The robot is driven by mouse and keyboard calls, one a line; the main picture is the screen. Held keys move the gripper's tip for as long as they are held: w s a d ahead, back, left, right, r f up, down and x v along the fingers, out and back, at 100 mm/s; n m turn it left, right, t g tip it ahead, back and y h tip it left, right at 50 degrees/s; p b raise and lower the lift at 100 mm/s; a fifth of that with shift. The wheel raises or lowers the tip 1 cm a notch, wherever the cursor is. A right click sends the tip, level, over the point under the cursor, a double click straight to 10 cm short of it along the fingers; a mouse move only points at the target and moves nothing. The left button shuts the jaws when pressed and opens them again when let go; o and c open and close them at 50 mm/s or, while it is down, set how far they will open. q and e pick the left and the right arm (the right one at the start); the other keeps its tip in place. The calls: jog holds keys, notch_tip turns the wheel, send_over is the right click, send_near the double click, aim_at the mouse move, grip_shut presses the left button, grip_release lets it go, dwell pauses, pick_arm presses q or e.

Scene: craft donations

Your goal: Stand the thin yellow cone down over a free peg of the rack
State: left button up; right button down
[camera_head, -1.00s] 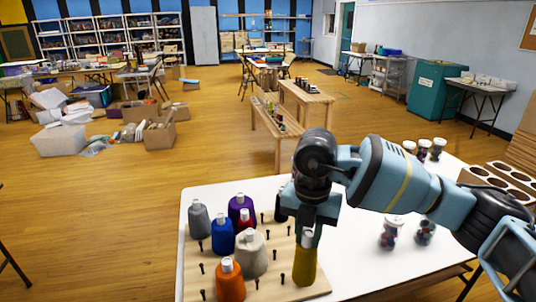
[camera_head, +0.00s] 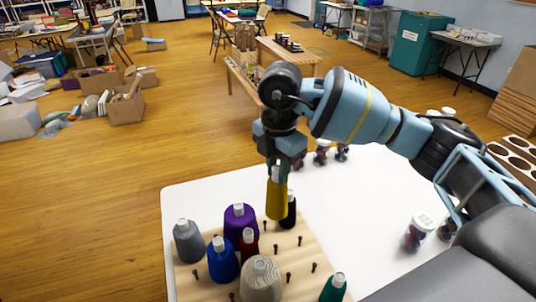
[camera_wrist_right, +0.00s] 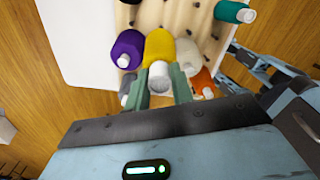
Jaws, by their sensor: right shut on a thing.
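The thin yellow cone (camera_head: 277,201) hangs upright, white tip up, in my right gripper (camera_head: 279,168), which is shut on its tip. In the right wrist view, the fingers (camera_wrist_right: 160,85) are on either side of the white tip of the yellow cone (camera_wrist_right: 160,45). The cone appears to be above the far part of the wooden rack (camera_head: 309,246), overlapping a black cone (camera_head: 291,212) in the head view. Whether its base touches anything cannot be told. Several free black pegs, such as one peg (camera_head: 314,267), stand on the rack. My left gripper is not in view.
Grey (camera_head: 187,242), blue (camera_head: 222,262), purple (camera_head: 239,222), dark red (camera_head: 249,246), cream (camera_head: 261,279) and teal (camera_head: 333,289) cones stand on the rack. An orange cone (camera_wrist_right: 203,82) shows in the wrist view. Jars (camera_head: 418,232) stand on the white table (camera_head: 365,205).

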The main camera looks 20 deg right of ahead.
aim_at(278, 193)
jog(key=shift+s+r, duration=0.1)
jog(key=shift+s, duration=0.05)
jog(key=shift+s+f, duration=0.2)
jog(key=shift+f, duration=0.35)
notch_tip(278, 193, down, 6)
jog(key=shift+w+r+b, duration=0.1)
jog(key=shift+r+b, duration=0.05)
jog(key=shift+b, duration=0.75)
jog(key=shift+f, duration=2.95)
pick_arm(q)
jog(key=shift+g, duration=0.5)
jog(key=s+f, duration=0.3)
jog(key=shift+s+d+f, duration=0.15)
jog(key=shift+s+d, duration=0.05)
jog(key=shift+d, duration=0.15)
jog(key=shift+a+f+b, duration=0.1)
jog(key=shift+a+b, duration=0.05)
jog(key=shift+b, duration=0.15)
pick_arm(e)
jog(key=shift+f, duration=0.15)
